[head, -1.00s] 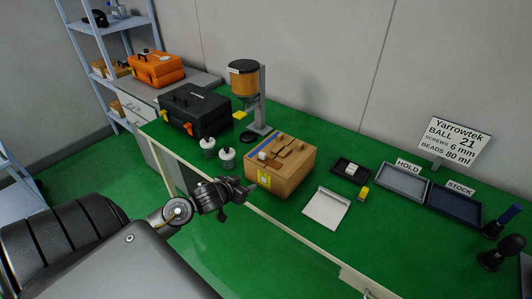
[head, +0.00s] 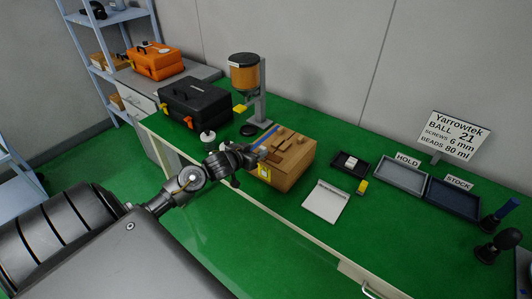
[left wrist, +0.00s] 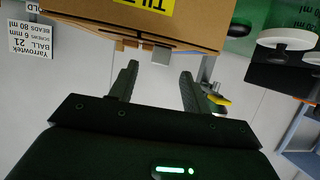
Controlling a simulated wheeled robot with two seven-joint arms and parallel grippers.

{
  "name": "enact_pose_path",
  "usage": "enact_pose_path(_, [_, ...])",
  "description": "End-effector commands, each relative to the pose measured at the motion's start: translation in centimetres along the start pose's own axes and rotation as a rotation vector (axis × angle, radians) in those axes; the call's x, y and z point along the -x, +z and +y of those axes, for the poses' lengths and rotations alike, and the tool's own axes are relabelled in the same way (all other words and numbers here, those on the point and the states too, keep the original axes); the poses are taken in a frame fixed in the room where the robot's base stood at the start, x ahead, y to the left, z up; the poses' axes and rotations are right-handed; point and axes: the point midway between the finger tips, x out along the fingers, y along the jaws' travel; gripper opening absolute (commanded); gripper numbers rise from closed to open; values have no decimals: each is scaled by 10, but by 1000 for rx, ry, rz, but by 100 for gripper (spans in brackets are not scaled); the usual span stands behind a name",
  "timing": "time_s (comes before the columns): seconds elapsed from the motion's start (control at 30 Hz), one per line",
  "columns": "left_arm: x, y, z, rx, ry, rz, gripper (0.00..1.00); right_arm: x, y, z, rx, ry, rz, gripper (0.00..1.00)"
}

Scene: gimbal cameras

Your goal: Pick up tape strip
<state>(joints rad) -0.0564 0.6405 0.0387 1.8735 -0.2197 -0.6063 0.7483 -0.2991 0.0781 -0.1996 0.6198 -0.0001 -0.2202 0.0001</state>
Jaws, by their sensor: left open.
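The cardboard box (head: 292,165) stands near the table's front edge, with a yellow label on its front. Tan pieces and a narrow blue strip (head: 269,140) show on its top; I cannot be sure which piece is the tape strip. My left gripper (head: 252,154) is at the box's left upper edge, in front of the blue strip's near end and partly hiding it. In the left wrist view, turned roughly upside down, my open, empty left gripper (left wrist: 157,85) points at the box (left wrist: 110,22). A small grey piece (left wrist: 161,54) sits at the box edge, in line with the finger gap.
A white bottle (head: 208,139), a black toolbox (head: 195,107) and a bead dispenser (head: 245,76) stand left of and behind the box. A white sheet-like tray (head: 326,202), a small black tray (head: 349,164) and HOLD (head: 400,179) and STOCK (head: 452,200) trays lie to the right.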

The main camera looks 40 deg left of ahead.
Motion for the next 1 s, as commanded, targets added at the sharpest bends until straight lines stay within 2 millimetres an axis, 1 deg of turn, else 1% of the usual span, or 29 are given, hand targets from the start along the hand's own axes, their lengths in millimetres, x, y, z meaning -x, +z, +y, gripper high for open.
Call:
enact_pose_path(0.07, [-7, -2, 0, 3, -1, -1, 48, 4, 0, 0, 0, 0, 0, 36])
enact_pose_path(0.2, [-27, -2, 1, 4, -1, -1, 48, 13, -1, 0, 0, 0, 0, 36])
enact_pose_path(0.33, [-43, -1, 0, 2, -1, 0, 48, 14, -1, 0, 0, 0, 0, 36])
enact_pose_path(0.47, [-50, 0, 1, 1, -1, 0, 48, 14, -1, 0, 1, 0, 0, 36])
enact_pose_path(0.67, [-50, 1, 1, 1, -1, 0, 48, 14, -1, 1, 1, 1, 0, 36])
enact_pose_path(1.0, [-50, 1, 1, 0, -1, 0, 4, 14, 0, 2, 2, 2, 0, 36])
